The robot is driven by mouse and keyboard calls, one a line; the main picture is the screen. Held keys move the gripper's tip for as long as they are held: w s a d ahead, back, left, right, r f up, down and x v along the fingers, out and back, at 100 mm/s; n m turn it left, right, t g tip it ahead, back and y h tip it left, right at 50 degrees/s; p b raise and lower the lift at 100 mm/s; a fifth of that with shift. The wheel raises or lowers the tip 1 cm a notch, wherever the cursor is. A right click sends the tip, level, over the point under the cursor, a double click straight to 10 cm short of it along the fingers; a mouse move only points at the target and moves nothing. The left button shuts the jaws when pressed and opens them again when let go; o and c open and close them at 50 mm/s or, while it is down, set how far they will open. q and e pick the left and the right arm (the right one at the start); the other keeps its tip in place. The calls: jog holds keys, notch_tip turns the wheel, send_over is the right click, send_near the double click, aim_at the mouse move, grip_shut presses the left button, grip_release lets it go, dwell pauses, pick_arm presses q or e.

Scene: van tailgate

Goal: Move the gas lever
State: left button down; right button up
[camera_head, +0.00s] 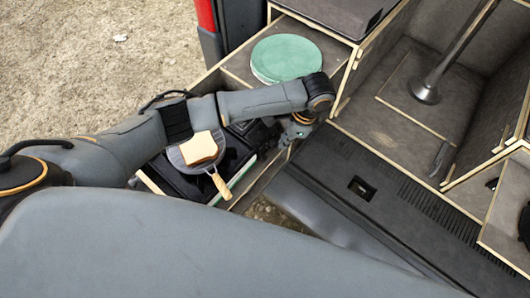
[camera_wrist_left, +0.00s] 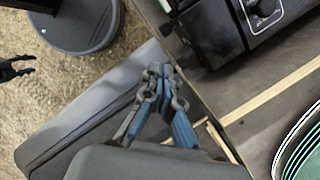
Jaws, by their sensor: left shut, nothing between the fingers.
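The black gas stove (camera_wrist_left: 215,30) is in the upper right of the left wrist view, with a round control knob (camera_wrist_left: 264,8) on its front panel. Part of the stove (camera_head: 256,130) also shows in the head view, behind my arm and a pan; the knob cannot be made out there. My left gripper (camera_wrist_left: 165,70) is shut and empty, its fingertips close to the stove's lower left corner and apart from the knob. In the head view my left gripper (camera_head: 292,130) is partly hidden under its wrist. A dark gripper, seemingly my right one (camera_wrist_left: 30,66), shows at the left edge with fingers apart.
Teal plates (camera_head: 286,58) lie on the drawer behind. Wooden compartment walls and the dark van sill (camera_head: 400,205) are to the right.

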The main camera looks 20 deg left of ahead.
pick_arm(q)
jog(key=v, duration=0.6)
jog(key=shift+d, duration=0.1)
dwell(0.4)
